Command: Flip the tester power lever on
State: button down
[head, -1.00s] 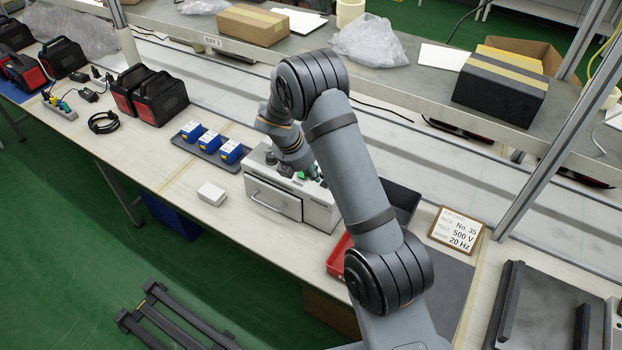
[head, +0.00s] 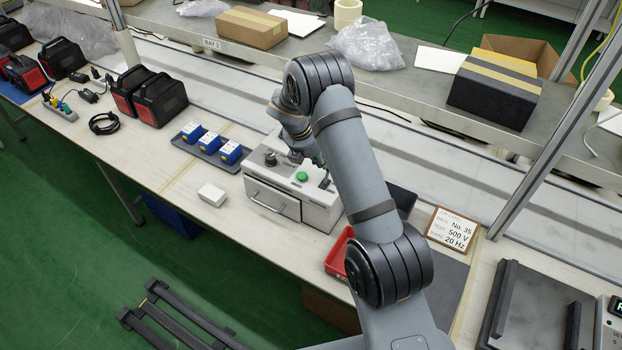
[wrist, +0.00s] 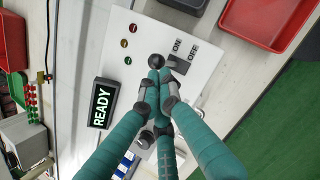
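The tester (head: 285,195) is a light grey box on the bench with a front drawer handle. Its top fills the middle of the wrist view (wrist: 150,30), with ON and OFF labels beside a grey switch block (wrist: 179,63). A black ball knob (wrist: 155,61), apparently the lever's, shows left of that block. My gripper (wrist: 163,80) has teal fingers with grey tips drawn together, just below the ball in the picture. Whether they touch it is unclear. In the head view my arm hides most of the gripper.
A READY display (wrist: 103,103) and red, yellow and green lamps (wrist: 130,43) are beside the switch.

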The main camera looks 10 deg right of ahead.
jog(key=shift+r, duration=0.15)
jog(key=shift+r+p, duration=0.65)
jog(key=shift+p, duration=0.1)
jog(key=w+r, duration=0.3)
jog(key=r, duration=0.8)
jog(key=shift+a, duration=0.45)
